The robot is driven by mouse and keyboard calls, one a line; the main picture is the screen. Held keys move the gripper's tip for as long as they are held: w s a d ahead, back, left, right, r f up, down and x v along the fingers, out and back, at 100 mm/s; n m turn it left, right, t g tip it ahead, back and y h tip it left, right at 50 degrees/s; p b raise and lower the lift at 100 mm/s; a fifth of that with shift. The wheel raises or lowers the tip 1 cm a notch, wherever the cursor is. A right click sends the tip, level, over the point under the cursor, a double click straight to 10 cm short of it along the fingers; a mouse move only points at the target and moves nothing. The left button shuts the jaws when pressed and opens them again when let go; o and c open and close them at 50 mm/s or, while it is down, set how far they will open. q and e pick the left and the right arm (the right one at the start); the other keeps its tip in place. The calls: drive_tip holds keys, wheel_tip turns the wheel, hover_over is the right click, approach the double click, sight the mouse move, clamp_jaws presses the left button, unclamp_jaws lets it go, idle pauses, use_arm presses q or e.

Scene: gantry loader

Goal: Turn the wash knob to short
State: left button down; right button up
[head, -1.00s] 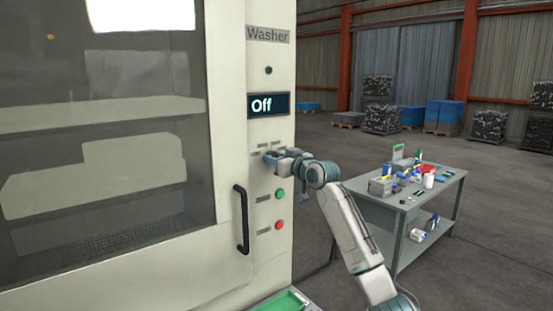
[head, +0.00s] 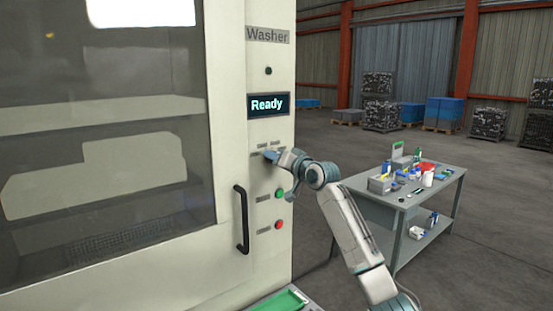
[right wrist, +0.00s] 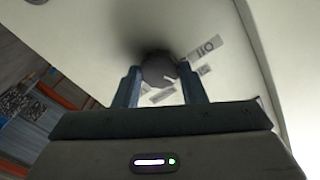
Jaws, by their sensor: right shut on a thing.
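The washer (head: 227,240) is a tall cream cabinet with a dark glass door, and its display (head: 268,104) reads "Ready". The wash knob is a dark round knob (right wrist: 158,68) in the right wrist view. It sits between the two fingers of my right gripper (right wrist: 160,82), which is shut on it. Small labels surround the knob; one reads "Off" (right wrist: 207,48). In the head view my right gripper (head: 272,156) is at the panel below the display, rolled at an angle, and hides the knob. My left gripper is not in view.
A green button (head: 280,193) and a red button (head: 279,225) sit below the knob. A vertical black door handle (head: 241,219) stands out to their left. A grey table (head: 396,208) with tools and small boxes stands to the right. A green tray (head: 284,302) is at the bottom.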

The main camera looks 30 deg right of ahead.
idle(0.4)
drive_tip(key=o, duration=1)
drive_tip(key=shift+s+d+b, duration=0.15)
drive_tip(key=shift+s+b, duration=0.75)
drive_tip(key=shift+s, duration=0.9)
drive_tip(key=shift+s+d+b, duration=0.15)
drive_tip(key=shift+s+b, duration=0.75)
drive_tip(key=shift+s, duration=0.9)
drive_tip(key=shift+s+d+b, duration=0.15)
drive_tip(key=shift+s+b, duration=0.75)
drive_tip(key=shift+s, duration=0.9)
